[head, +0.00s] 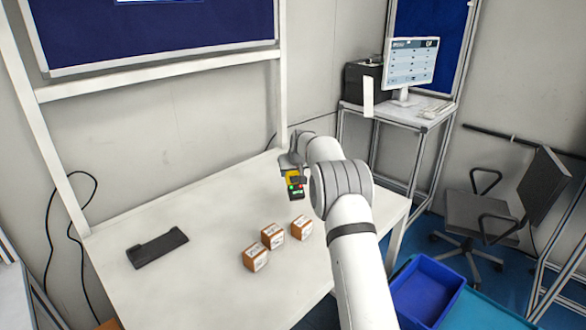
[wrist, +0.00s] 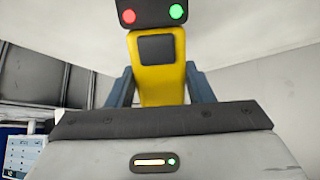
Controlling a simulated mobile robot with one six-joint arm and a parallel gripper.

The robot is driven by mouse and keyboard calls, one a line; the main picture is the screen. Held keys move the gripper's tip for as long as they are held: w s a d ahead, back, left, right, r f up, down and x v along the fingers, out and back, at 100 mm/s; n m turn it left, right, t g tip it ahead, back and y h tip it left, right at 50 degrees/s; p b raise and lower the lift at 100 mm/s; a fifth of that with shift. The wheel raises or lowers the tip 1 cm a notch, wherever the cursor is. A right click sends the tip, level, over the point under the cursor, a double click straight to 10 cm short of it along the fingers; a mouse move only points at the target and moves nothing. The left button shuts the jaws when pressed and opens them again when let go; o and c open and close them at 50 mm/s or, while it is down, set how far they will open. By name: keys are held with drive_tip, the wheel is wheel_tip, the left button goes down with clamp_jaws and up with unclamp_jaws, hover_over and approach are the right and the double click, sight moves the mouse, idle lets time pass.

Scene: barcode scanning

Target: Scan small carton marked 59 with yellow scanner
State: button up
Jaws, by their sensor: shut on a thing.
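My gripper (wrist: 157,85) is shut on the yellow scanner (wrist: 158,82), whose dark top end carries a red and a green light. In the head view the scanner (head: 294,186) is held above the white table, beyond the cartons, and my arm partly covers the gripper. Three small brown cartons with white labels stand on the table in a slanting row: a left one (head: 255,258), a middle one (head: 272,236) and a right one (head: 301,228). The numbers on them are too small to read, so I cannot tell which is 59.
A dark cradle (head: 157,248) lies at the left of the white table (head: 200,290). A blue bin (head: 428,290) stands low at the right. A monitor (head: 411,62) stands on a side desk at the back right, with an office chair (head: 475,220) near it. The table is otherwise mostly clear.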

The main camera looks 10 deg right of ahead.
drive_tip(key=shift+f, duration=0.15)
idle(0.3)
wheel_tip(320, 180, up, 12)
drive_tip(key=p, duration=0.4)
